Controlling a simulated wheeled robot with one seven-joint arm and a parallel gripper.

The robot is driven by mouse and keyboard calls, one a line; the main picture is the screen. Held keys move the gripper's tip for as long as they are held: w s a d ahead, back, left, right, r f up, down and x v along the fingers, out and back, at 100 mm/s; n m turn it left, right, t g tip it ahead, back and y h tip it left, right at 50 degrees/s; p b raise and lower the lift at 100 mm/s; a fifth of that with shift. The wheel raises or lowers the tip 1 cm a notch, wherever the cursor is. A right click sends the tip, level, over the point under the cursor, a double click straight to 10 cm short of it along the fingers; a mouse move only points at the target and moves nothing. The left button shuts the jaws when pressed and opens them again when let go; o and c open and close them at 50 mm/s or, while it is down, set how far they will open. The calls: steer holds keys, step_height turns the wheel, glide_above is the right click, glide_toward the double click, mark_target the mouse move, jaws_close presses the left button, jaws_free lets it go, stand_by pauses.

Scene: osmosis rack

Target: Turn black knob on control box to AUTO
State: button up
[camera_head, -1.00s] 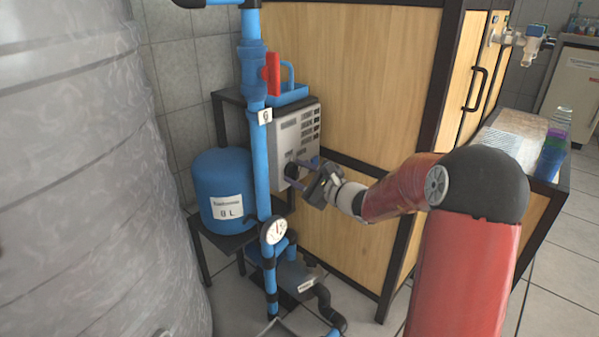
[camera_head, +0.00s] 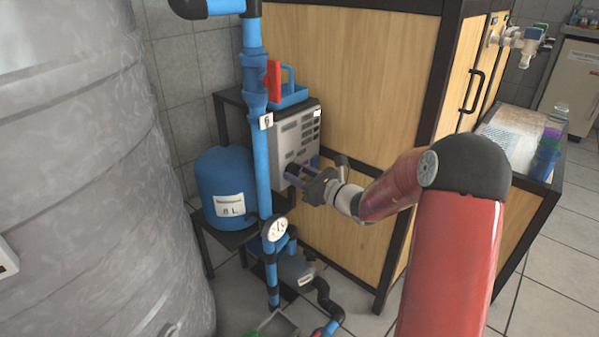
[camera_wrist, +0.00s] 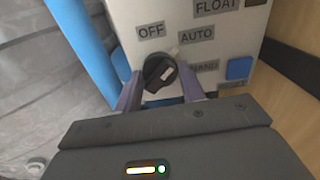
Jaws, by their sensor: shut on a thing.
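The grey control box (camera_head: 297,130) is mounted beside the wooden cabinet, behind the blue pipe. In the wrist view its face (camera_wrist: 128,20) carries the labels OFF, AUTO, HAND and FLOAT. The black knob (camera_wrist: 160,72) sits below OFF and AUTO. A pale mark at its upper edge points up and right, toward the left end of AUTO. My gripper (camera_wrist: 160,92) has one finger on each side of the knob and is shut on it. In the head view my gripper (camera_head: 296,178) reaches the box's lower part and hides the knob's detail there.
A blue tank (camera_head: 225,180) and a large grey tank (camera_head: 90,180) are further left. The wooden cabinet (camera_head: 350,80) is close behind my arm.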

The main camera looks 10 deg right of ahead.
stand_by(0.4)
steer(key=o, duration=1)
steer(key=v, duration=0.7)
steer(key=shift+s+d, duration=0.25)
steer(key=shift+s, duration=0.05)
